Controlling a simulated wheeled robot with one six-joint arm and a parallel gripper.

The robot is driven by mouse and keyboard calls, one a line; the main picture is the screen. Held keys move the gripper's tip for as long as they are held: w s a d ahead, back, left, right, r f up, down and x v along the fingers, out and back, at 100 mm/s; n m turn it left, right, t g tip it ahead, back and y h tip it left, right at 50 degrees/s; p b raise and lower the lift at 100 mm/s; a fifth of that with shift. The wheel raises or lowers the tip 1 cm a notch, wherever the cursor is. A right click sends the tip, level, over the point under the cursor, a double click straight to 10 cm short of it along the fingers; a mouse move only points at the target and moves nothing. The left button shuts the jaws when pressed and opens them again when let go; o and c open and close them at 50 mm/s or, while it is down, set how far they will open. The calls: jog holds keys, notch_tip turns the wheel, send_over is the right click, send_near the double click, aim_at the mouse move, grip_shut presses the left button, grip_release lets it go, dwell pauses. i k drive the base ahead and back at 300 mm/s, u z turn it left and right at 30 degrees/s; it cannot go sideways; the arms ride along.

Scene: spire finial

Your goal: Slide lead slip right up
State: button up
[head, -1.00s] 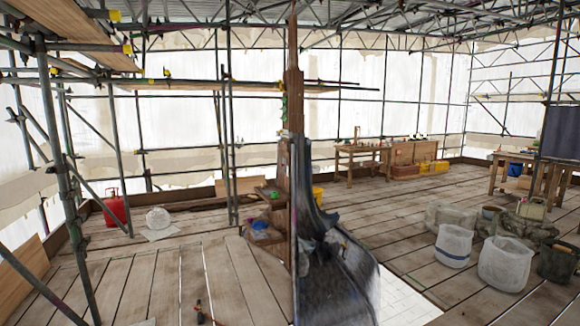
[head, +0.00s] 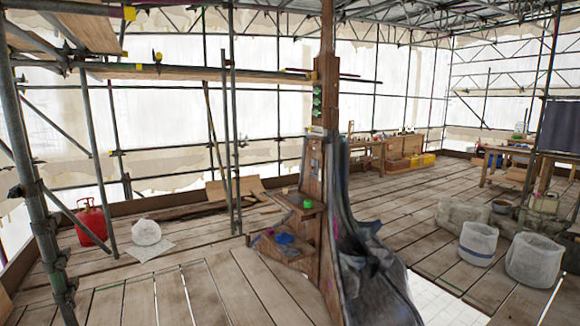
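A wooden post (head: 325,200) rises in the middle of the head view, with dark grey lead sheeting (head: 365,250) curving down its right side to the floor. Several small green pieces show on the post's left face, one of them a green piece (head: 317,103) near the top. Two small wooden shelves stick out to the left of the post: an upper shelf (head: 298,204) with a green item on it and a lower shelf (head: 268,246) with a blue item. I cannot tell which part is the lead slip. My gripper is not in view.
Scaffold poles (head: 45,190) stand close at the left. A red gas bottle (head: 91,222) and a white round bundle (head: 146,232) are on the boards. White sacks (head: 533,259) stand at the right. Workbenches (head: 366,155) are at the back. The boards left of the post are mostly clear.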

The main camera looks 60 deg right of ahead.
aim_at(314, 168)
jog(key=i, duration=0.9)
jog(key=z, duration=2.45)
jog(key=i, duration=1)
jog(key=u, duration=0.05)
jog(key=k, duration=0.5)
jog(key=u, duration=1.75)
jog(key=i, duration=3.25)
jog(key=z, duration=0.05)
